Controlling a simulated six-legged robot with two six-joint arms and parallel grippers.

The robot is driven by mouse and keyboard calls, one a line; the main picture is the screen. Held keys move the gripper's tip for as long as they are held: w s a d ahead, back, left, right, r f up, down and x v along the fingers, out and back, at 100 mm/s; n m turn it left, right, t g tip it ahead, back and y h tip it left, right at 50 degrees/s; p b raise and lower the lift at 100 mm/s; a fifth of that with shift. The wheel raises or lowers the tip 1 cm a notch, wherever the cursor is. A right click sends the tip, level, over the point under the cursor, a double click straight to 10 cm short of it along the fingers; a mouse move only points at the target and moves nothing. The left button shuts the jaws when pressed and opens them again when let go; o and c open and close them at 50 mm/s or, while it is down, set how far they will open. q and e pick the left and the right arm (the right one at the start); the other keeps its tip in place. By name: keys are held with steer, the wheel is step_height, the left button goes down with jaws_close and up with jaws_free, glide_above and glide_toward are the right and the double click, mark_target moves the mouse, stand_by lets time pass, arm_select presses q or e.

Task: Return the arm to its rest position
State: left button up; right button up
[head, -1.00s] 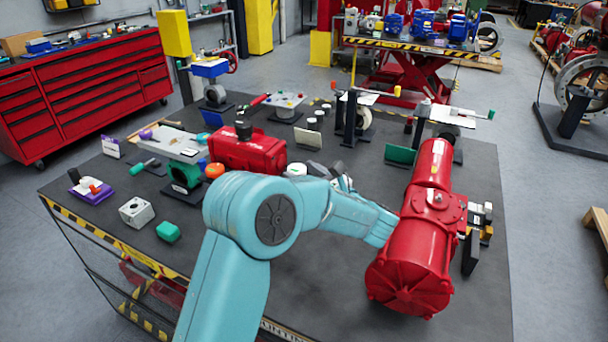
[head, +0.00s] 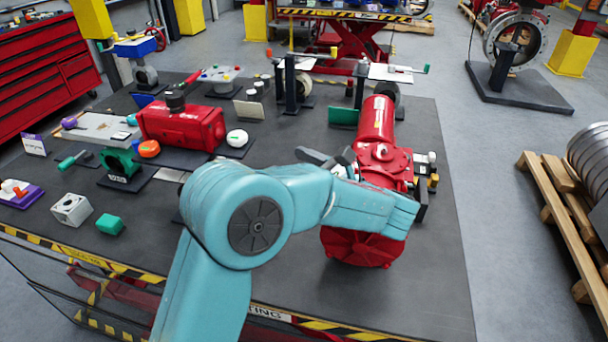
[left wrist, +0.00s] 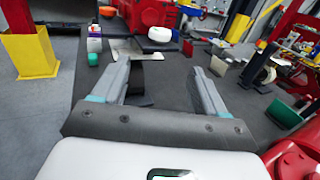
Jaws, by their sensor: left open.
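My left arm comes in from the lower left in the head view and bends at a large teal joint. Its gripper (head: 325,158) shows partly behind the forearm, near the large red valve actuator (head: 378,125). The forearm hides part of that actuator. In the left wrist view the two fingers of the left gripper (left wrist: 160,82) are spread wide with nothing between them. A corner of a red body (left wrist: 295,160) shows at the lower right there. My right gripper is not in view.
The dark table (head: 440,270) carries a smaller red actuator (head: 180,127), a green part (head: 122,165), a grey block (head: 71,209) and a green block (head: 110,224). Stands with handles line its back. A wooden pallet (head: 560,200) lies on the floor at right.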

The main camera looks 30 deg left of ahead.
arm_select(q)
steer(key=shift+s+d, duration=0.1)
steer(key=shift+d, duration=1.05)
